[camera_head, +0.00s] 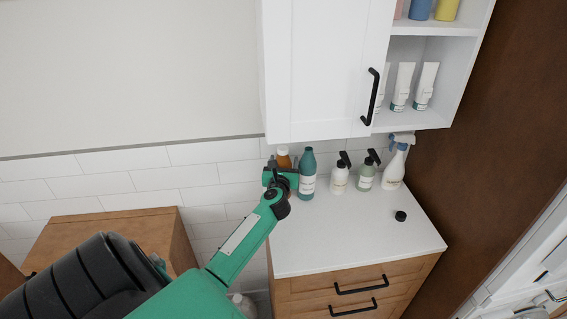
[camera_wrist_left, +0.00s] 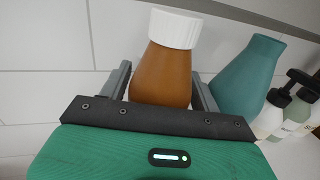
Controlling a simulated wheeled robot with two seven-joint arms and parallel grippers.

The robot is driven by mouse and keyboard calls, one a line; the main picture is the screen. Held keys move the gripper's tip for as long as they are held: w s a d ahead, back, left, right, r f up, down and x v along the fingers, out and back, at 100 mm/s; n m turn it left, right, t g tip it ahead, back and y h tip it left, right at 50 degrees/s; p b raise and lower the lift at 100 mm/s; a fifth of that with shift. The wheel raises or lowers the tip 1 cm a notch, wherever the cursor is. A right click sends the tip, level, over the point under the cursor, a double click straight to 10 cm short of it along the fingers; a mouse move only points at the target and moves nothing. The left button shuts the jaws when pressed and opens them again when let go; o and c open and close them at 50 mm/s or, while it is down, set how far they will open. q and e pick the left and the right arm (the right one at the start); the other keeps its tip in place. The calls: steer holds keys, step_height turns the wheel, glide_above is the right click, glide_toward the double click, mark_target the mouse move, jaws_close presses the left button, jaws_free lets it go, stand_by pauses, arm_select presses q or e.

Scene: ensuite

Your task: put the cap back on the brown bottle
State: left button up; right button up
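The brown bottle (camera_wrist_left: 162,78) stands upright at the back left of the counter, with a white ribbed cap (camera_wrist_left: 174,28) on its top in the left wrist view. In the head view the bottle (camera_head: 283,160) is partly hidden behind my left gripper (camera_head: 281,177). In the wrist view the fingers of my left gripper (camera_wrist_left: 162,88) lie on both sides of the brown body, close against it; whether they press on it I cannot tell. A small black cap (camera_head: 400,216) lies loose on the counter at the right. My right gripper is not in view.
A teal bottle (camera_head: 307,175) stands just right of my left gripper. Two pump bottles (camera_head: 339,180) and a spray bottle (camera_head: 394,168) stand farther right along the wall. A white cabinet (camera_head: 320,70) hangs above. The counter's front half (camera_head: 340,240) is mostly clear.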

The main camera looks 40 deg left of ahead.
arm_select(q)
steer(key=shift+r, duration=0.1)
steer(key=b+v, duration=0.1)
steer(key=v, duration=1.1)
steer(key=shift+b, duration=0.4)
